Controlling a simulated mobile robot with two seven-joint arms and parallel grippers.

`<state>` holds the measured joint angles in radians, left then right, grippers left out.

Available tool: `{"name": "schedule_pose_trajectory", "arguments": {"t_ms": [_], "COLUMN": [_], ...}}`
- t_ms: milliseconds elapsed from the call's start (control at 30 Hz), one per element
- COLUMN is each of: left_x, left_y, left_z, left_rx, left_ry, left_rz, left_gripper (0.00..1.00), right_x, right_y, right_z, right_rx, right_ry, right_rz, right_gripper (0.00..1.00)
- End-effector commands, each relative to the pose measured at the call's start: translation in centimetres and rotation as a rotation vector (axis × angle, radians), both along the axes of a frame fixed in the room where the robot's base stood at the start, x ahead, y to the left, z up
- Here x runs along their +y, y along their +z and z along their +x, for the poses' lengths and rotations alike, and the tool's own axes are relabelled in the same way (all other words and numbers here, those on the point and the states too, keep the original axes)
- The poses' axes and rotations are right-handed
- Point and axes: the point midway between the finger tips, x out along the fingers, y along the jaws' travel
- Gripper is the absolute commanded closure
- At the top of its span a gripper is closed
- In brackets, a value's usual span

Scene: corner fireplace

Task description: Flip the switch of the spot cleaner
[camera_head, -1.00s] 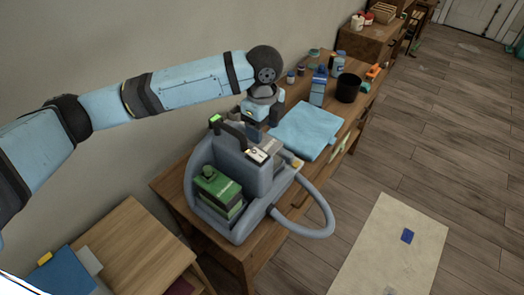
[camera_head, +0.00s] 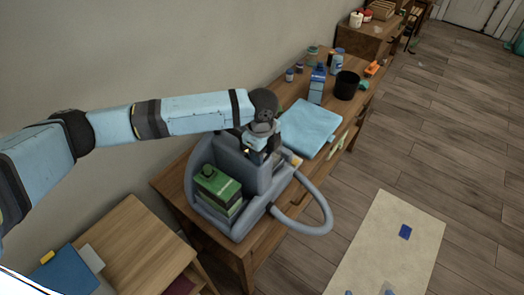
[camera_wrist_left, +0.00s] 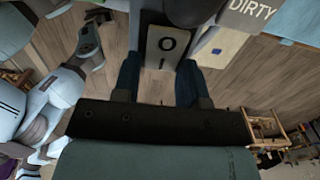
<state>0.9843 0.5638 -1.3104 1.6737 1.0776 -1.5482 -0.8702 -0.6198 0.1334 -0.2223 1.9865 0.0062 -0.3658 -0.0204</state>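The spot cleaner (camera_head: 258,178) is a grey machine with a green box-like part and a hose, standing on the wooden bench. My left gripper (camera_head: 258,148) is over its top, hiding the switch in the head view. In the left wrist view the switch plate (camera_wrist_left: 165,47), marked O and I, shows between and beyond the two dark blue fingers (camera_wrist_left: 158,80). The fingers are apart with nothing held between them. I cannot tell whether they touch the machine. Small bluish tips at the bottom edge of the head view may be my right gripper; its state is unclear.
A folded light-blue towel (camera_head: 309,128) lies just beyond the cleaner. A blue bottle (camera_head: 317,86), a black cup (camera_head: 347,86) and small jars stand farther back. The hose (camera_head: 318,214) loops over the bench's front edge. A low wooden table (camera_head: 145,250) is at lower left.

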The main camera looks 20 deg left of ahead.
Motion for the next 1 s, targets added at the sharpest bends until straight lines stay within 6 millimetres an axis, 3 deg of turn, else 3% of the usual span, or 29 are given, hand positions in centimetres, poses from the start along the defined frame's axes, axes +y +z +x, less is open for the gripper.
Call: {"name": "schedule_pose_trajectory", "arguments": {"t_ms": [33, 100, 133, 467, 867, 900, 1000], "left_x": [0.0, 0.0, 0.0, 0.4, 0.5, 0.5, 0.5], "left_y": [0.0, 0.0, 0.0, 0.5, 0.4, 0.4, 0.4], "left_z": [0.0, 0.0, 0.0, 0.0, 0.2, 0.2, 0.2], "left_rx": [0.0, 0.0, 0.0, 0.069, 0.089, 0.089, 0.089], "left_ry": [0.0, 0.0, 0.0, 0.004, 0.001, 0.001, 0.001], "left_rz": [0.0, 0.0, 0.0, -0.174, -0.245, -0.245, -0.245], "left_gripper": [0.73, 0.89, 0.9, 0.9, 0.9, 0.61, 0.4], "right_x": [0.0, 0.0, 0.0, -0.2, -0.3, -0.3, -0.3], "right_y": [0.0, 0.1, 0.1, 2.2, 1.9, 1.9, 2.0], "right_z": [0.0, 0.0, 0.0, 0.0, -0.2, -0.2, -0.2], "right_rx": [-0.001, -0.001, -0.001, -0.004, 0.002, 0.002, 0.001], "right_ry": [0.0, 0.0, 0.0, -0.003, -0.008, -0.008, -0.008], "right_rz": [0.0, 0.0, 0.0, -0.003, -0.005, -0.005, -0.005], "right_gripper": [0.0, 0.0, 0.0, 0.0, 0.0, 0.0, 0.0]}}
